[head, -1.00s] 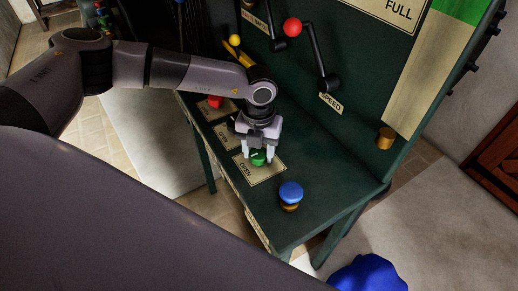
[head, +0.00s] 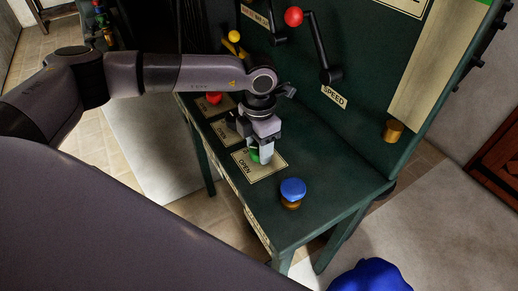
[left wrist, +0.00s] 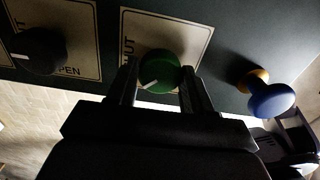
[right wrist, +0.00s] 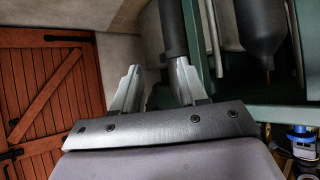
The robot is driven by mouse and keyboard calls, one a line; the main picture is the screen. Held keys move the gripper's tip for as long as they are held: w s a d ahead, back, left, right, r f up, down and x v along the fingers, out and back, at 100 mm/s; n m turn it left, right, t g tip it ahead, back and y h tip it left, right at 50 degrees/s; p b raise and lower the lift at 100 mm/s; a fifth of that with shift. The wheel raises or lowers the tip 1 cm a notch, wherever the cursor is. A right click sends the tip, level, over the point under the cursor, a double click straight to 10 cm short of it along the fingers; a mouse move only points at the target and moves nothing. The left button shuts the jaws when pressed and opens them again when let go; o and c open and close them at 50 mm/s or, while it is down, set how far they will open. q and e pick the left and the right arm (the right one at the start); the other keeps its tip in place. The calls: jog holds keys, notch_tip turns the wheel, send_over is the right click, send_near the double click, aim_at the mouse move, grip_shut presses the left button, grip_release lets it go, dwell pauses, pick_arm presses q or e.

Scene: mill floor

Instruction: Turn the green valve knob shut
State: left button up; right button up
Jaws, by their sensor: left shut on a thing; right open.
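The green valve knob (head: 254,154) sits on a cream label plate (head: 276,166) on the dark green bench; "OPEN" is readable on the plate in the head view. My left gripper (head: 262,158) is over the knob from above, shut on it, and partly hides it. In the left wrist view the green knob (left wrist: 158,68) is between the two fingers. Its white pointer line slants to the lower left, and part of the word "SHUT" shows at the plate's left. My right gripper (right wrist: 157,80) is open and empty in the right wrist view, away from the knob.
A blue knob (head: 292,188) on a brass-coloured base stands right of the plate. A black knob (left wrist: 40,50) and a red knob (head: 214,98) sit on plates to the left. Levers with red (head: 293,17) and yellow (head: 234,36) balls rise behind. The bench's right part is clear.

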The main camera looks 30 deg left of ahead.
pick_arm(q)
jog(key=m+b, duration=0.2)
jog(key=m, duration=0.2)
jog(key=m+b, duration=0.2)
jog(key=m, duration=0.2)
jog(key=shift+r+m+b, duration=0.1)
jog(key=shift+m+b, duration=0.3)
jog(key=shift+m, duration=0.1)
jog(key=o, duration=1)
jog(key=shift+o, duration=0.2)
jog(key=shift+r, duration=3.6)
